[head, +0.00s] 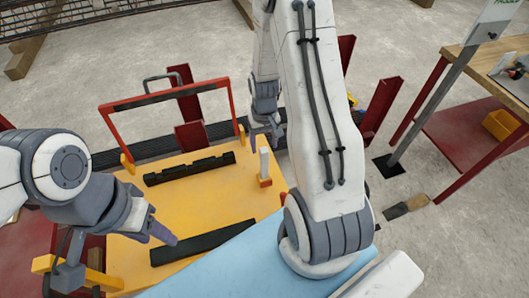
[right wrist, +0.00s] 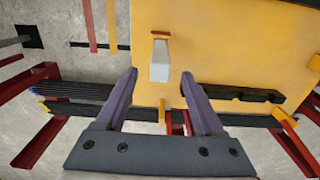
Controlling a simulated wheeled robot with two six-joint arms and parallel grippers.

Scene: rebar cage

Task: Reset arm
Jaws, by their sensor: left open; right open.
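My right arm reaches across the middle of the head view, and its gripper (head: 265,128) is at the far edge of the yellow table (head: 215,200). In the right wrist view the right gripper (right wrist: 160,74) is open, with its two purple fingers apart and nothing held. A white upright block (right wrist: 159,62) with an orange-red base shows between and beyond the fingertips; it also stands on the table in the head view (head: 264,163). My left gripper (head: 150,235) is at the lower left over the table's near side. It is open, partly hidden by its own arm, with no held object visible.
A black notched rack (head: 190,168) and a black bar (head: 200,243) lie on the table. A red frame (head: 165,95) rises behind it. Dark rebar (right wrist: 75,92) runs along the far edge between red posts (head: 380,105). A wooden bench (head: 490,65) stands right.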

